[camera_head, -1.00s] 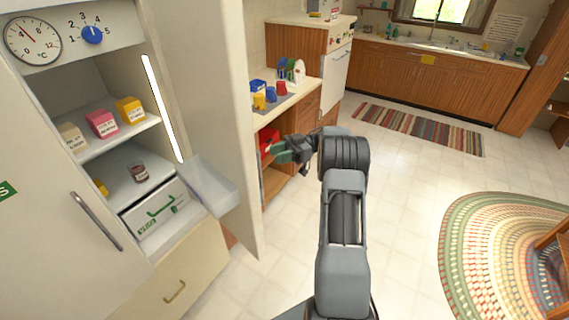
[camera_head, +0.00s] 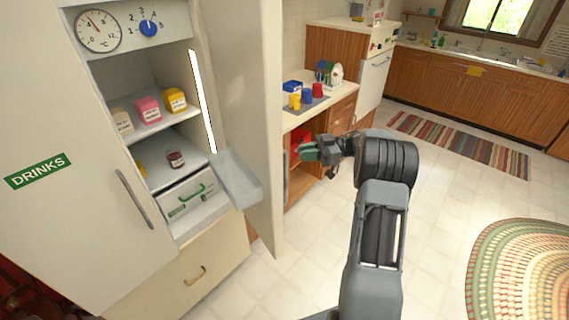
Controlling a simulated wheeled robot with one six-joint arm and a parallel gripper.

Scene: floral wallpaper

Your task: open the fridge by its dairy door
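The fridge stands at the left, its right-hand compartment open to view. Its right door (camera_head: 246,110) is swung wide outward, with a bin on its inner side; any label on it is hidden. The left door (camera_head: 75,200), labelled DRINKS, is shut and has a vertical grey handle (camera_head: 135,199). My gripper (camera_head: 309,152) is to the right of the open door, apart from the DRINKS handle. Its green-looking fingertips are too small to read.
A wooden counter (camera_head: 345,110) with cups and a dish rack stands behind the open door. A lower drawer (camera_head: 180,280) under the fridge compartment is shut. Striped (camera_head: 460,142) and round (camera_head: 525,270) rugs lie on the otherwise open floor.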

